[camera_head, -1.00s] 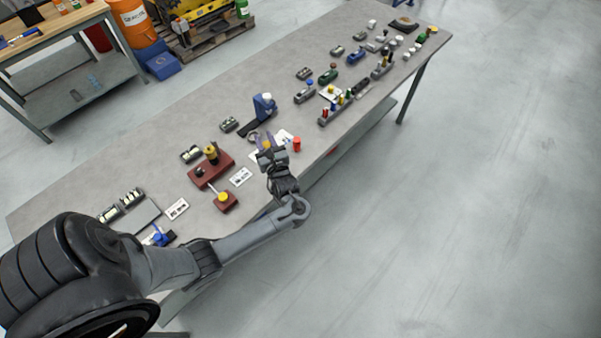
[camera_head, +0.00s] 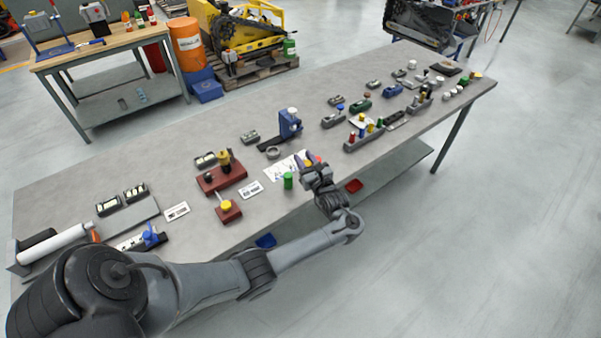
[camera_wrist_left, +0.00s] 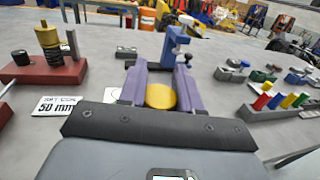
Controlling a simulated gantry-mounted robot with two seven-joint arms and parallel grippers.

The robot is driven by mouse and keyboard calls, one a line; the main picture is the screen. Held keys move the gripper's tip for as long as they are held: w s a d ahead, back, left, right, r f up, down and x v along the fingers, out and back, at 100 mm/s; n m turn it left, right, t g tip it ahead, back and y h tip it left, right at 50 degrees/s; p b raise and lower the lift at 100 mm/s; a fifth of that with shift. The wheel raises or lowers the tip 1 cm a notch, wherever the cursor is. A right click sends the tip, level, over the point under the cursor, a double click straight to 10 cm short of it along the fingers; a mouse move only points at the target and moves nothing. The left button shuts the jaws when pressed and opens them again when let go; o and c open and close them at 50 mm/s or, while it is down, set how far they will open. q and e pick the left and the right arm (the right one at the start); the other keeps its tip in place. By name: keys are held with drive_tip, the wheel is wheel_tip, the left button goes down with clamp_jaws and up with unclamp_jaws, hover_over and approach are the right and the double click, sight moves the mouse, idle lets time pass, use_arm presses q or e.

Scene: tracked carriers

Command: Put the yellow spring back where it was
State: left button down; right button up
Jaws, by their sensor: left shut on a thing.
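My left gripper (camera_head: 312,166) is over the middle front part of the bench, its purple fingers (camera_wrist_left: 160,88) closed on a yellow round piece (camera_wrist_left: 160,96). The piece shows as a flat disc, so I cannot tell whether it is a spring seen end-on. A grey rack (camera_head: 362,139) to the right holds upright red, blue, yellow and green pieces. My right gripper is not in view.
A green cylinder (camera_head: 288,181) stands just left of my gripper. A "50 mm" card (camera_wrist_left: 59,106) lies by the red base. A blue press-like device (camera_head: 290,124) stands behind the gripper. A smaller red block (camera_head: 229,214) with a yellow knob is near the front edge.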

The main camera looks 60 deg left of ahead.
use_arm(q)
drive_tip(key=shift+w+a+f+b, duration=0.35)
drive_tip(key=shift+a+f+b, duration=0.6)
drive_tip(key=shift+f+b, duration=0.4)
drive_tip(key=shift+w+a+f+b, duration=0.3)
drive_tip(key=shift+a+f+b, duration=0.6)
drive_tip(key=shift+f+b, duration=0.45)
drive_tip(key=shift+w+a+f+b, duration=0.35)
drive_tip(key=shift+a+f+b, duration=0.6)
drive_tip(key=shift+f+b, duration=0.4)
drive_tip(key=shift+r, duration=0.2)
drive_tip(key=shift+f, duration=0.1)
drive_tip(key=c, duration=0.8)
unclamp_jaws()
